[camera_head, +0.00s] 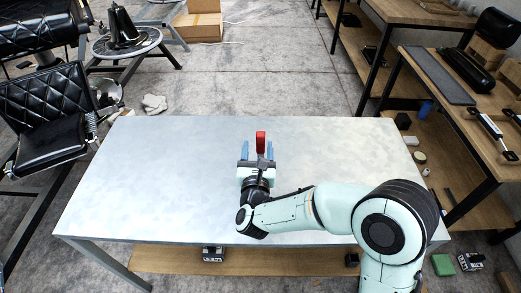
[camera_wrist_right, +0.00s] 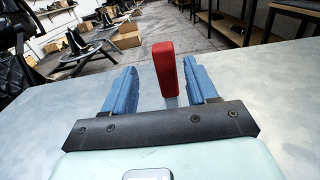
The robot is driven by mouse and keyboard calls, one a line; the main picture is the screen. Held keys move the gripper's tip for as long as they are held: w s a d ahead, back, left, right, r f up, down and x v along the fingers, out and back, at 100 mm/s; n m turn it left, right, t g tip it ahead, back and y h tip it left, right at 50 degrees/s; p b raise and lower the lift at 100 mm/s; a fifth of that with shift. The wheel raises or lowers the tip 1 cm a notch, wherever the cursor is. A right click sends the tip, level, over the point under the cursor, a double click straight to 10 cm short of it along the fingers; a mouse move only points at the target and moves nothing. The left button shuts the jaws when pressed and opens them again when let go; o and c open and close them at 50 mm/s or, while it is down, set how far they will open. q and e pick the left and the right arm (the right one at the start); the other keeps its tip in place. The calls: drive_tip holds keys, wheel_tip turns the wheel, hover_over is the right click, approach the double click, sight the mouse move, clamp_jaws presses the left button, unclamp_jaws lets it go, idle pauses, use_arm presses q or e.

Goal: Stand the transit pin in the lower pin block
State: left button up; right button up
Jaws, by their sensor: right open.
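The transit pin appears as a red upright handle (camera_head: 261,141) on the pale metal table; in the wrist view, its red top (camera_wrist_right: 165,62) has a short grey shank below it. My right gripper (camera_head: 257,151) is open, with blue fingers pointing away across the table. The red handle shows between the fingers, nearer the right finger in both views. I cannot tell whether it touches that finger. The pin's foot is hidden behind the gripper body. I cannot make out a pin block. My left gripper is not in view.
The tabletop (camera_head: 150,180) is otherwise bare, with free room on both sides. A black padded chair (camera_head: 50,115) stands at the left beyond the table. Wooden workbenches (camera_head: 465,120) with parts stand at the right. A cardboard box (camera_head: 198,27) lies on the floor behind.

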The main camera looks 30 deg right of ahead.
sight(261, 133)
drive_tip(key=x, duration=0.6)
drive_tip(key=shift+d+r, duration=0.25)
drive_tip(key=shift+d, duration=0.1)
clamp_jaws()
